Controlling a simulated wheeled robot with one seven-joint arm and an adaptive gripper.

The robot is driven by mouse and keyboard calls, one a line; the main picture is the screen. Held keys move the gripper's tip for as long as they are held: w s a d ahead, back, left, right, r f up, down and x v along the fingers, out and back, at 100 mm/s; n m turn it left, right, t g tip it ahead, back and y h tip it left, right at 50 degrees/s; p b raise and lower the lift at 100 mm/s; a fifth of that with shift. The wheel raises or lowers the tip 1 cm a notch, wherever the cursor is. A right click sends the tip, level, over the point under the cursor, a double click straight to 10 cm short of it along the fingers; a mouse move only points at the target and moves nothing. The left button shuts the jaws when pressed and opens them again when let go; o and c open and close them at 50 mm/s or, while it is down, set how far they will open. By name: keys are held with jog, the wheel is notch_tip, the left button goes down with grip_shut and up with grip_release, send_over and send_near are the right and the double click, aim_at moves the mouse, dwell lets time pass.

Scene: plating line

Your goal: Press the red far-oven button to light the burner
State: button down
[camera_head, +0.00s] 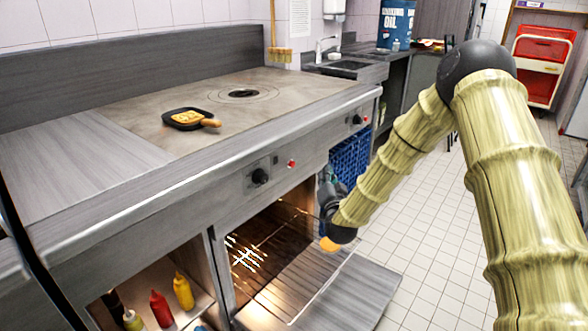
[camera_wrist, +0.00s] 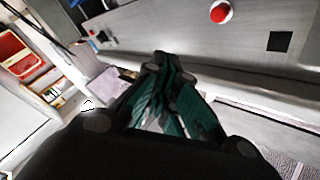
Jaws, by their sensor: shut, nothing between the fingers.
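The front panel of the stove carries two red buttons. The nearer red button (camera_head: 291,163) sits right of a black knob (camera_head: 260,176); it shows large at the top of the wrist view (camera_wrist: 221,12). The farther red button (camera_wrist: 91,33) is small, at the upper left of the wrist view, beside another black knob (camera_wrist: 101,37). My gripper (camera_wrist: 160,62) is shut and empty, its dark teal fingers pointing toward the panel. In the head view my gripper (camera_head: 326,180) is in front of the stove, below panel height, partly hidden by my wrist. It appears apart from both buttons.
Below the panel, an open oven (camera_head: 270,250) has its door (camera_head: 365,285) lowered. A pan with food (camera_head: 187,118) sits on the cooktop (camera_head: 130,115). A blue crate (camera_head: 350,158) is behind my gripper. Sauce bottles (camera_head: 183,290) stand at lower left. Tiled floor is clear at right.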

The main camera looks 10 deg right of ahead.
jog(key=w+a+b, duration=0.1)
jog(key=w+a, duration=0.4)
jog(key=w, duration=0.2)
jog(key=shift+a, duration=0.2)
dwell(0.5)
jog(key=shift+a+b, duration=0.1)
jog(key=shift+b, duration=0.2)
dwell(1.1)
jog(key=shift+w+a, duration=0.2)
jog(key=shift+w, duration=0.1)
jog(key=shift+w+a, duration=0.3)
jog(key=shift+w, duration=0.1)
dwell(1.0)
jog(key=shift+s+d, duration=0.1)
dwell(0.3)
jog(key=shift+s+d, duration=0.5)
jog(key=shift+s, duration=0.15)
jog(key=shift+s+d+p, duration=0.25)
jog(key=shift+s+d, duration=0.5)
jog(key=shift+s, duration=0.25)
jog(key=shift+s+d+p, duration=0.2)
jog(key=shift+s+d, duration=0.55)
jog(key=shift+s, duration=0.2)
